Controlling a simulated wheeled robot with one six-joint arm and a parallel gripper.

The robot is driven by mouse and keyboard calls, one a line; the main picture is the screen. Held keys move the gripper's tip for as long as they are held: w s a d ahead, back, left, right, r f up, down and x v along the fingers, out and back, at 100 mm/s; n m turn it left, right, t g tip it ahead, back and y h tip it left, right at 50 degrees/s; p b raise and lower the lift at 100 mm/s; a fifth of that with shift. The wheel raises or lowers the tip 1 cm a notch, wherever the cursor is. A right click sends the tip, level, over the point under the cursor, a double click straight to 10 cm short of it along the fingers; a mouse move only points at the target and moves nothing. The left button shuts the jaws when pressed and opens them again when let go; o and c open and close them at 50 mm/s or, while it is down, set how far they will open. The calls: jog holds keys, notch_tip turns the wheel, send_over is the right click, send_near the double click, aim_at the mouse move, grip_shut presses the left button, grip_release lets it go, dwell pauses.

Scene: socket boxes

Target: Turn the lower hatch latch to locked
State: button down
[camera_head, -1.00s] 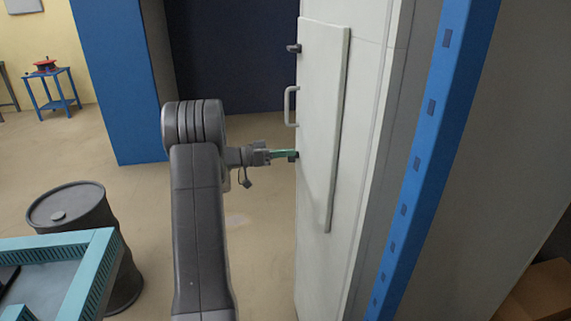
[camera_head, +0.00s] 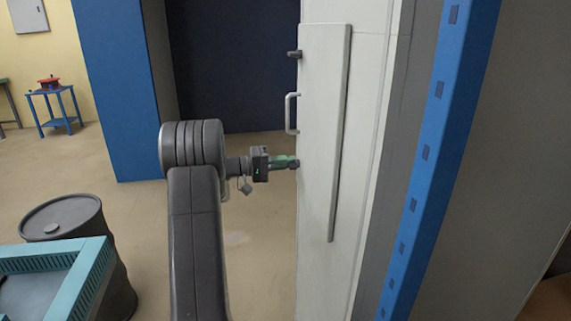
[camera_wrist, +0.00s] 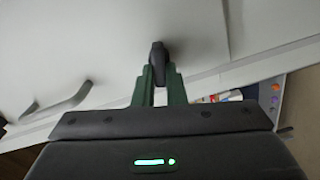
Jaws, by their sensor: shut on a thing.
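The pale grey hatch (camera_head: 322,125) stands upright on the white cabinet, with a handle (camera_head: 291,113) on its left side. The upper latch (camera_head: 294,54) is a small dark knob above the handle. The lower latch (camera_head: 297,163) is below the handle, mostly hidden by the fingers in the head view. In the wrist view it is a dark knob (camera_wrist: 159,62) between my green fingertips. My gripper (camera_head: 286,162) is shut on this lower latch. The wrist view also shows my gripper (camera_wrist: 160,82) and the hatch handle (camera_wrist: 62,101) to the left.
A dark drum (camera_head: 67,222) and a teal-rimmed bin (camera_head: 88,268) stand at the lower left. A blue post (camera_head: 434,130) runs beside the cabinet on the right. A small blue table (camera_head: 55,106) is far left. Bare floor (camera_head: 262,245) lies between my arm and the cabinet.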

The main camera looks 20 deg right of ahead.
jog(key=shift+f+n+p, duration=0.1)
jog(key=shift+n+p, duration=0.2)
jog(key=shift+n, duration=1.3)
jog(key=c, duration=1.5)
grip_release()
jog(key=shift+w, duration=0.1)
jog(key=shift+a, duration=0.1)
jog(key=v, duration=1.3)
jog(key=shift+w+a+b, duration=0.15)
jog(key=shift+a+b, duration=0.15)
jog(key=shift+b, duration=0.05)
jog(key=x, duration=1.4)
jog(key=shift+a+p, duration=0.1)
jog(key=shift+p, duration=0.2)
